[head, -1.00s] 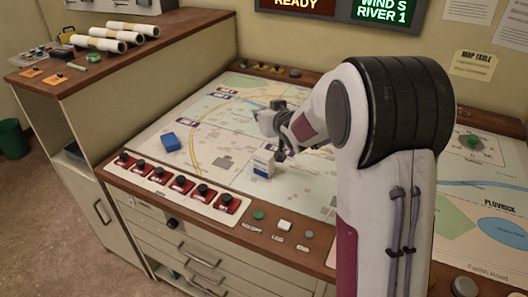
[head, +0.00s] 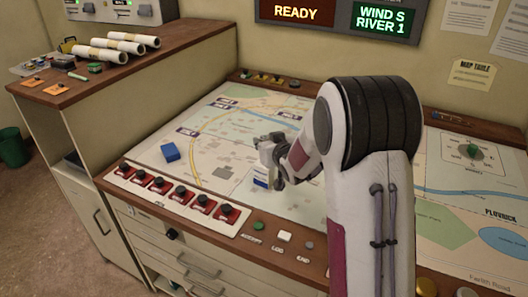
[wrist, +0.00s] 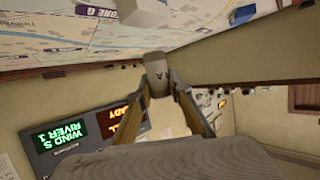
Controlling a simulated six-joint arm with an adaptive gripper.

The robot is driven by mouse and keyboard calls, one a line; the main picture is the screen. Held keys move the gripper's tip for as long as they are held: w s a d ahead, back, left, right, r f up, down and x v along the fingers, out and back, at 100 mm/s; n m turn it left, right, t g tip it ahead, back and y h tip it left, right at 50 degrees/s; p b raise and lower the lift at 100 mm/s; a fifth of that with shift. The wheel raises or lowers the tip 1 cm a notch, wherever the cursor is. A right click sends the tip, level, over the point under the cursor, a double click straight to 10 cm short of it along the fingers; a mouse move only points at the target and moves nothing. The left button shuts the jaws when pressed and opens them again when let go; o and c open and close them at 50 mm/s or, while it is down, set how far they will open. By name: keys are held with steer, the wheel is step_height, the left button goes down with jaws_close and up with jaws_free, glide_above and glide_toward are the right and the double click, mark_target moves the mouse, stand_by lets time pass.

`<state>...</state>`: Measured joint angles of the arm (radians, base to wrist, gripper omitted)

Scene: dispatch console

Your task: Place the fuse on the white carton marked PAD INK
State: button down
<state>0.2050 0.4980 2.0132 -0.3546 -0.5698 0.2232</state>
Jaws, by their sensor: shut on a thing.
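The white carton (head: 261,178) with a blue band stands on the map table, partly hidden behind my gripper in the head view. My gripper (head: 264,150) is right at the carton's upper part there. In the wrist view my gripper (wrist: 160,85) is shut on a small pale, rounded piece, which I take to be the fuse (wrist: 157,78). A pale block at the top edge of the wrist view, likely the carton (wrist: 145,12), lies just beyond it. I cannot tell whether the fuse touches the carton. The carton's lettering is not readable.
A blue box (head: 170,152) lies on the map (head: 215,150) to the left. A row of red switches (head: 180,194) runs along the table's front edge. Rolled papers (head: 118,44) lie on the side cabinet. The map between the blue box and the carton is clear.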

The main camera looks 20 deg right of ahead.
steer(key=shift+f, duration=1.85)
steer(key=shift+f, duration=0.1)
steer(key=c, duration=1.8)
jaws_free()
steer(key=shift+c, duration=0.2)
steer(key=shift+s+r, duration=0.35)
steer(key=shift+s, duration=0.2)
steer(key=v, duration=1)
steer(key=shift+s+r, duration=0.2)
steer(key=shift+s, duration=0.15)
steer(key=shift+r, duration=0.1)
